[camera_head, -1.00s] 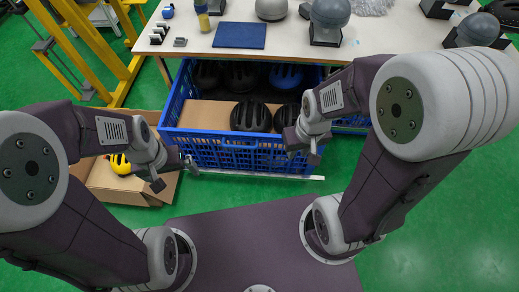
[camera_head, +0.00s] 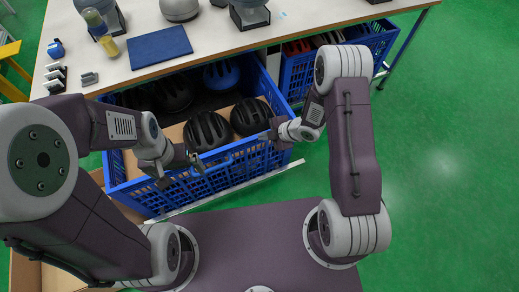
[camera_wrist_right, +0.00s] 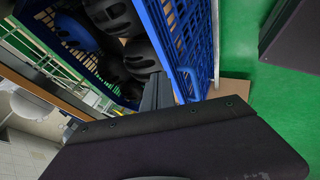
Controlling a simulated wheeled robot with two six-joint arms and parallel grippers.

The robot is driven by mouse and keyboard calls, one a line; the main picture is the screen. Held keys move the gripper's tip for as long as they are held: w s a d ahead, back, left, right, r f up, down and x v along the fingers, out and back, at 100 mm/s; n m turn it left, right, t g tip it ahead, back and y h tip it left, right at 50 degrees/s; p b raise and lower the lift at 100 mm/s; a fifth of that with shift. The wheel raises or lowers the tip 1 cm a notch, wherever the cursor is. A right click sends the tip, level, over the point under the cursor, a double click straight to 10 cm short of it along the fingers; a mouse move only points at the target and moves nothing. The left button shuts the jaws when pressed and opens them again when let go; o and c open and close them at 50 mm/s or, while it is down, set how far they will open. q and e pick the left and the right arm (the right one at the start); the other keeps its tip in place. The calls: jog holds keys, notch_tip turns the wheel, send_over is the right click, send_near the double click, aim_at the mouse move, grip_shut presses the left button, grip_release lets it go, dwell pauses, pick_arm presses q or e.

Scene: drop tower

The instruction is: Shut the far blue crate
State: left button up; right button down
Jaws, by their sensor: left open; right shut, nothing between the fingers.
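A blue crate (camera_head: 232,166) with mesh walls is pulled out from under the table and tilts in the picture. It holds several dark helmets, a blue one and a cardboard lining. A second blue crate (camera_head: 297,75) sits farther right, mostly under the tabletop. My right gripper (camera_head: 268,136) is shut and empty at the right part of the pulled-out crate's front rim. In the right wrist view its fingers (camera_wrist_right: 157,90) show beside that crate's mesh wall (camera_wrist_right: 180,30); contact cannot be told. My left gripper (camera_head: 184,177) is open in front of the same crate, apart from my right.
The white table (camera_head: 240,38) above holds a blue mat (camera_head: 160,47), a bottle and several helmets on stands. A pale rail (camera_head: 245,187) runs along the crate's front. A cardboard box (camera_head: 60,275) is at lower left. Green floor at right is clear.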

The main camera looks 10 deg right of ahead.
jog(key=s+f+g+b, duration=0.1)
jog(key=s+f, duration=0.3)
jog(key=f, duration=0.3)
jog(key=b, duration=0.3)
send_near(245, 150)
notch_tip(245, 150, down, 3)
jog(key=s, duration=0.3)
jog(key=shift+m, duration=0.4)
jog(key=w, duration=0.1)
jog(key=w+a, duration=0.1)
jog(key=w, duration=0.1)
jog(key=w+a, duration=0.1)
jog(key=shift+w+a+f, duration=0.2)
jog(key=shift+f, duration=0.1)
pick_arm(q)
jog(key=f, duration=0.5)
jog(key=shift+s+d, duration=0.1)
jog(key=shift+d, duration=0.1)
pick_arm(e)
jog(key=shift+w, duration=0.1)
